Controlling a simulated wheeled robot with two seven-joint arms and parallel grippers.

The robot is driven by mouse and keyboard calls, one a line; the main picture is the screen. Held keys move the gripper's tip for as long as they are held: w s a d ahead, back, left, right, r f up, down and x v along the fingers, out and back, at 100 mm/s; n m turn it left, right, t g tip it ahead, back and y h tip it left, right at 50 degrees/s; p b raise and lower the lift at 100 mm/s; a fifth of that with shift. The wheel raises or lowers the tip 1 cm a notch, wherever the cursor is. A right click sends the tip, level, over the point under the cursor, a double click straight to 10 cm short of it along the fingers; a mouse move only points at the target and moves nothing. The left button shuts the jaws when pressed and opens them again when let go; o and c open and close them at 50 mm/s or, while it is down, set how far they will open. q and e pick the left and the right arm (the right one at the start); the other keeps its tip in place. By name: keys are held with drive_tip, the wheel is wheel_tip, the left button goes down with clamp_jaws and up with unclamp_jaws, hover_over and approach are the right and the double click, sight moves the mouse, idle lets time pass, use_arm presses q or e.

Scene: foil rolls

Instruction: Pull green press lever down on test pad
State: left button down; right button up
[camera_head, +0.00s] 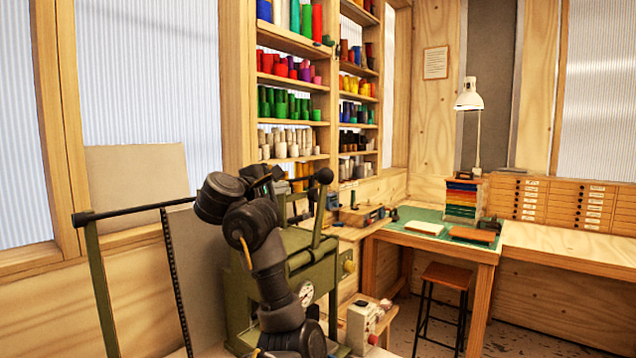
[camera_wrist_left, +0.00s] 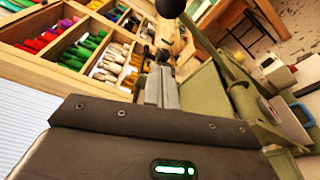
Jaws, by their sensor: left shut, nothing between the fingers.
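The green press (camera_head: 298,262) stands low in the middle of the head view, partly hidden behind my left arm. Its green lever (camera_head: 319,212) stands upright with a black ball knob (camera_head: 324,176) on top. In the left wrist view the lever (camera_wrist_left: 208,48) slants up to the knob (camera_wrist_left: 169,7), just right of my left gripper (camera_wrist_left: 160,84). That gripper is shut and empty, beside the lever and apparently apart from it. The press body (camera_wrist_left: 205,97) shows at the right there. I cannot make out the test pad. My right gripper is not in view.
A green-framed rack with a black top bar (camera_head: 130,212) stands left of the press. A small white box with a red knob (camera_head: 362,325) is right of it. Behind are foil-roll shelves (camera_head: 292,88), a desk with a green mat (camera_head: 415,214) and a stool (camera_head: 447,275).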

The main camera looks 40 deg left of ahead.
use_arm(q)
drive_tip(key=w+d+p, duration=0.1)
drive_tip(key=w+p, duration=0.3)
drive_tip(key=w, duration=0.5)
drive_tip(key=shift+w+d+r, duration=0.25)
drive_tip(key=shift+d+r, duration=0.1)
